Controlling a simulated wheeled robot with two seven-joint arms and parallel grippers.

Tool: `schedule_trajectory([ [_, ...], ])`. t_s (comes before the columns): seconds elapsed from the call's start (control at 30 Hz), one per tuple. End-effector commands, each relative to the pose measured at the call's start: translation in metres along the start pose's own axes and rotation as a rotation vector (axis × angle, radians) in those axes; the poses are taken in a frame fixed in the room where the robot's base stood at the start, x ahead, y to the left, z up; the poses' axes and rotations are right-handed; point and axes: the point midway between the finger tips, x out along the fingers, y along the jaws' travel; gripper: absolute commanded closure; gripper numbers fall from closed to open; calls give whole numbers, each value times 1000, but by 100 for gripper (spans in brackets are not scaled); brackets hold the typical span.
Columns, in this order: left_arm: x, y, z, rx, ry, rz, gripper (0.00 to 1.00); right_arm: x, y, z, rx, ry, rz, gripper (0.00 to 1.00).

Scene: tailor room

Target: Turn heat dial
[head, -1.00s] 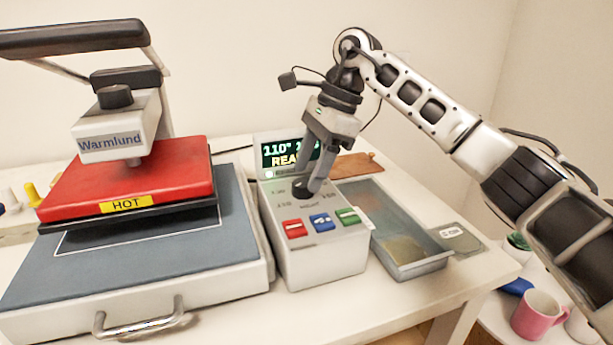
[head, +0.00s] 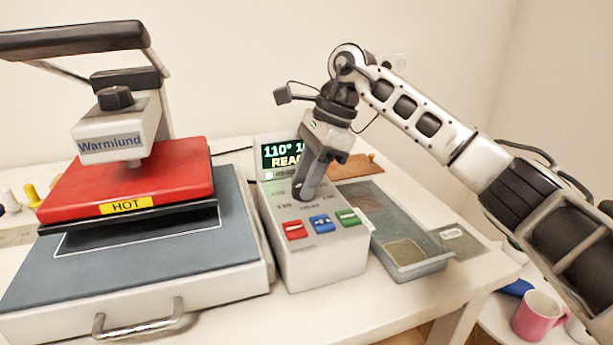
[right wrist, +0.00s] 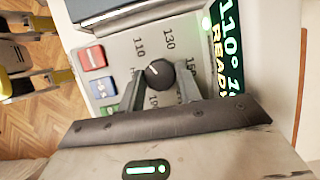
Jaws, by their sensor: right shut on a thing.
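The black round heat dial (right wrist: 159,73) sits on the light grey control box (head: 330,262), with printed numbers such as 110 and 130 around it. A pale mark on the dial lies towards the 110 side in the right wrist view. My right gripper (head: 302,192) points down at the box top and hides most of the dial in the head view. In the right wrist view the gripper (right wrist: 160,88) has a finger on each side of the dial and is shut on it. The display (head: 283,156) shows 110° and READY, partly hidden by the gripper.
Red (head: 295,230), blue (head: 321,223) and green (head: 347,217) buttons lie just in front of the dial. The heat press with its red HOT plate (head: 150,180) stands close on the left. A metal tray (head: 430,268) is on the right, and a pink mug (head: 537,316) stands beyond it.

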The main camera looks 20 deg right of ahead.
Motion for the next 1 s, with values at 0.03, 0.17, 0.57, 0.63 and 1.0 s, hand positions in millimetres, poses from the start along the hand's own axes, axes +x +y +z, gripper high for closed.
schedule_trajectory([
  [0.03, 0, 0, 0, -1, 1, 0, 100, 0, 0, 0, 11, 1, -5, 89],
  [0.17, 1, 0, 1, -2, 2, 1, 100, 0, 1, 0, 66, 1, -28, 89],
  [0.57, 5, 0, -1, -10, 17, 7, 100, 0, 3, 0, 376, 0, -160, 89],
  [0.63, 5, 1, -2, -12, 22, 9, 100, 0, 3, 0, 436, 1, -185, 89],
  [1.0, 7, 0, 4, -13, 25, 9, 100, 1, 4, 1, 734, 0, -308, 89],
])
